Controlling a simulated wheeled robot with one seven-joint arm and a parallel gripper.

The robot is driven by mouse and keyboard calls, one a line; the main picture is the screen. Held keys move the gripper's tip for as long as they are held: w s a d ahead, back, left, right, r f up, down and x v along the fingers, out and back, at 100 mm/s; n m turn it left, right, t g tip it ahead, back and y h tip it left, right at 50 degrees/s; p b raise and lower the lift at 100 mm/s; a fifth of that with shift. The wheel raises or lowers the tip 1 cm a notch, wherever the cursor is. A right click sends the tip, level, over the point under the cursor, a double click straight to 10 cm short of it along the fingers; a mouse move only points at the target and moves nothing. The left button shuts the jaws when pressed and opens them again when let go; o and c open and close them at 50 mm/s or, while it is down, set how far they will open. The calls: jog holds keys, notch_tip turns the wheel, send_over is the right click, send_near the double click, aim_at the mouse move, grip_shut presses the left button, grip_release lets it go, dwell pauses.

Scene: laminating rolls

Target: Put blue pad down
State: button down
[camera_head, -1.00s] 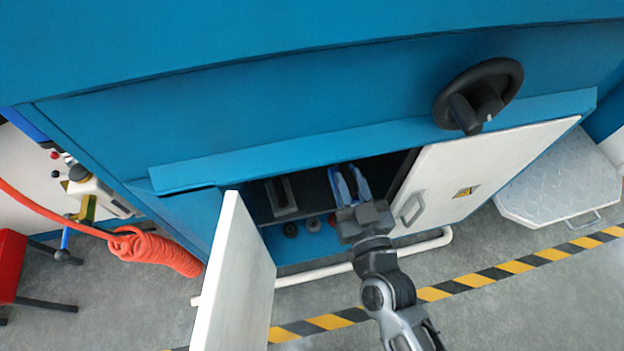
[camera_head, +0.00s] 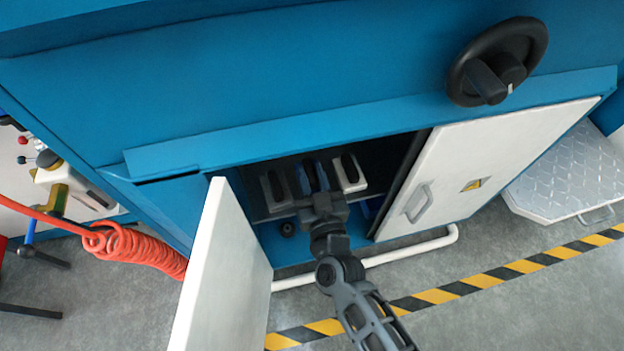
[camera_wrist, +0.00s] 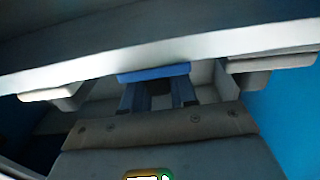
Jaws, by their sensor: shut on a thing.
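The blue pad (camera_head: 311,176) is a slotted piece inside the open cabinet, between two grey slotted pads. My gripper (camera_head: 322,202) reaches into the cabinet and is shut on the blue pad, covering its near end. In the wrist view the blue pad (camera_wrist: 153,74) shows as a blue bar with two legs running down to the gripper body. The left grey pad (camera_head: 275,190) and right grey pad (camera_head: 350,172) flank it. Whether the blue pad touches the shelf (camera_head: 256,212) cannot be told.
The white left door (camera_head: 225,275) stands open beside my arm. The right door (camera_head: 475,165) is shut, with a handle. A blue ledge (camera_head: 370,120) overhangs the opening. A white pipe (camera_head: 390,255) runs low in front. Dark round pieces (camera_head: 288,229) sit below the shelf.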

jog(key=shift+f, duration=0.15)
jog(key=c, duration=0.9)
grip_release()
jog(key=p+v, duration=0.1)
jog(key=v, duration=0.3)
jog(key=p+v, duration=0.1)
jog(key=v, duration=0.3)
jog(key=p+v, duration=0.1)
jog(key=v, duration=0.3)
jog(key=shift+r+p, duration=0.25)
jog(key=shift+p, duration=0.15)
